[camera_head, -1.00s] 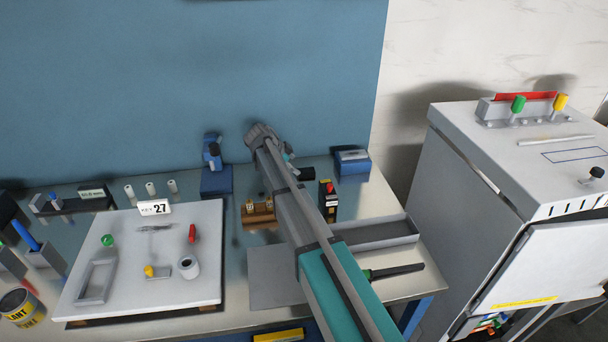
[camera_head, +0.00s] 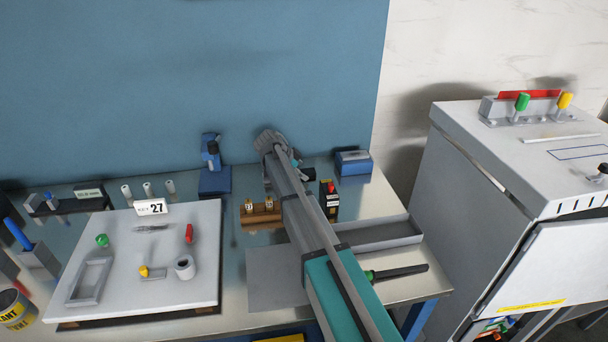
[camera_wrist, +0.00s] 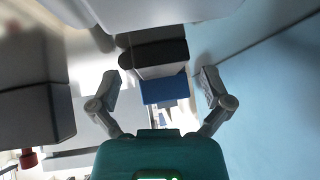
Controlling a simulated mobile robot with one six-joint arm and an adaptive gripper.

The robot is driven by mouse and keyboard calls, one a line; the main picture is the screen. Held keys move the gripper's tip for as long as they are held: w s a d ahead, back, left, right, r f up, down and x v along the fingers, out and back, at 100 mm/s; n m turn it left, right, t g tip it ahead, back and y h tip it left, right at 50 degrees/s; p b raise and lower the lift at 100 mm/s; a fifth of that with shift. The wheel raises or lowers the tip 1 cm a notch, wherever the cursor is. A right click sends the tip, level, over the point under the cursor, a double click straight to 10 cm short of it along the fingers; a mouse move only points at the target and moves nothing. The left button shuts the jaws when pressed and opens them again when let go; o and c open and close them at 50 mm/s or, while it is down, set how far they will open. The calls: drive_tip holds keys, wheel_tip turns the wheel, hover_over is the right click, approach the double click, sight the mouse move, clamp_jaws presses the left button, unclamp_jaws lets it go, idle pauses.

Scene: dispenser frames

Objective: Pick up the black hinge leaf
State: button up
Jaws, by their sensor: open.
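I cannot pick out the black hinge leaf for certain in either view. In the wrist view a dark, rounded-edged block (camera_wrist: 150,55) lies beyond the fingertips; I cannot tell whether it is the leaf. My gripper (camera_wrist: 160,87) is open, its two fingers spread wide with nothing between them. In the head view the end of my arm (camera_head: 272,145) is over the back of the bench, and its fingers are hard to make out there. My arm covers part of the bench behind it.
A blue box (camera_head: 353,165) stands right of my arm's end, a blue stand (camera_head: 214,181) left. A wooden block (camera_head: 262,217) and a black box (camera_head: 329,205) flank my arm. A white board (camera_head: 205,225) carries small parts. A grey tray (camera_head: 385,235) lies right; a cabinet (camera_head: 460,190) stands beyond.

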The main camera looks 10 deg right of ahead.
drive_tip(key=c, duration=1.3)
drive_tip(key=shift+r, duration=0.15)
drive_tip(key=shift+r+p, duration=0.95)
drive_tip(key=shift+p, duration=0.15)
drive_tip(key=shift+s+d+r+p, duration=1.1)
drive_tip(key=shift+s+r+p, duration=0.7)
drive_tip(key=shift+s, duration=0.25)
drive_tip(key=shift+s+d+r+p, duration=1.1)
drive_tip(key=shift+s+r+p, duration=0.75)
drive_tip(key=shift+s, duration=0.25)
drive_tip(key=shift+s+d+r+p, duration=1.1)
drive_tip(key=shift+s+r+p, duration=0.7)
drive_tip(key=shift+s, duration=0.25)
